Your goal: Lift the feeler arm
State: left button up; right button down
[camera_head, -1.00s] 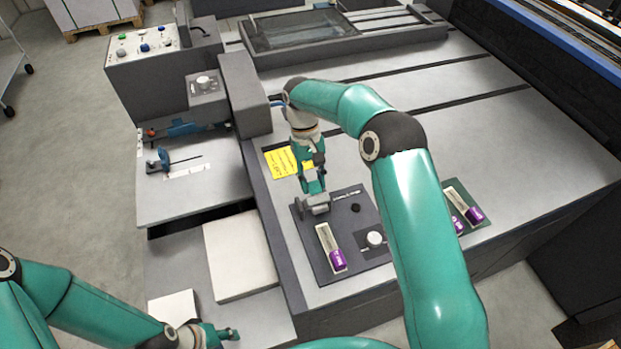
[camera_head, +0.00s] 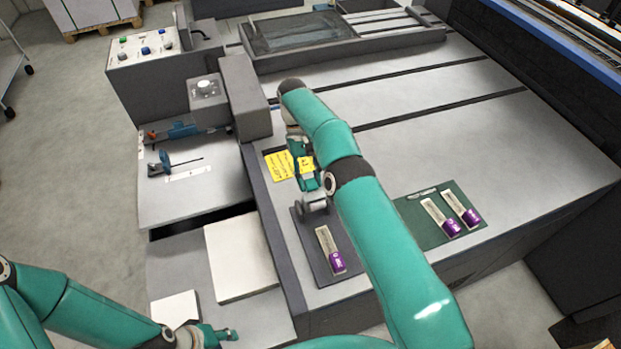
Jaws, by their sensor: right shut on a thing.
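A small grey part (camera_head: 311,207), which looks like the feeler arm, sits at the dark plate's (camera_head: 331,289) upper left corner. My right gripper (camera_head: 320,188) reaches down to it and is shut on it. Its grip point is small and partly covered by my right arm, so I cannot tell whether the part is raised. My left gripper (camera_head: 228,335) hangs at the bottom left near the grey ledge, apart from the part. Its jaws are too small to read.
A purple-ended tube (camera_head: 331,251) lies on the dark plate. Two more lie on a green mat (camera_head: 417,220) to the right. Yellow notes (camera_head: 280,165) lie beside my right gripper. A control panel (camera_head: 147,44) stands at the back left.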

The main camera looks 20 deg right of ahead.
jog(key=shift+f, duration=0.35)
jog(key=c, duration=1.2)
grip_release()
jog(key=shift+c, duration=0.2)
jog(key=o, duration=0.4)
jog(key=shift+w, duration=0.25)
jog(key=shift+o, duration=0.2)
jog(key=shift+r, duration=0.1)
jog(key=shift+s+r, duration=0.15)
jog(key=shift+s, duration=0.05)
jog(key=shift+s, duration=0.1)
